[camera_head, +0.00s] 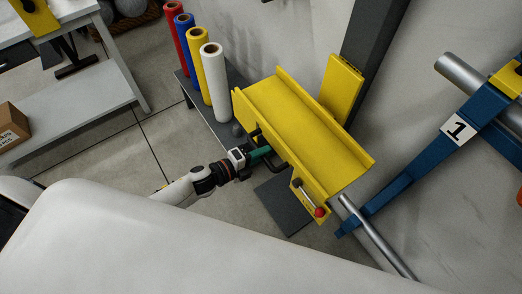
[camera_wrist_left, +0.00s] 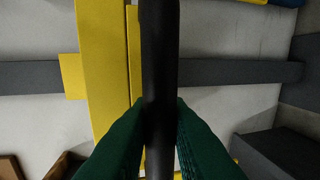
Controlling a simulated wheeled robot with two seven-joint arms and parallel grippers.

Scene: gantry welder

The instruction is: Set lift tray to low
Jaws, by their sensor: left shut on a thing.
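The yellow lift tray (camera_head: 305,125) stands at the centre-right of the head view, on a yellow upright (camera_head: 342,86) against a dark post. A black handle bar sits on its near side; it runs down the middle of the left wrist view (camera_wrist_left: 160,65). My left gripper (camera_head: 264,155), with green fingers, is at that handle. In the left wrist view its fingers close on the black bar from both sides. The fingers hide part of the bar. My right gripper is not in view.
A lever with a red knob (camera_head: 320,212) is on the tray's near end. Red, blue, yellow and white rolls (camera_head: 214,80) stand left of the tray on a dark base. A blue arm marked 1 (camera_head: 455,130) and a metal pipe (camera_head: 375,235) are to the right. A grey table (camera_head: 70,105) is at the left.

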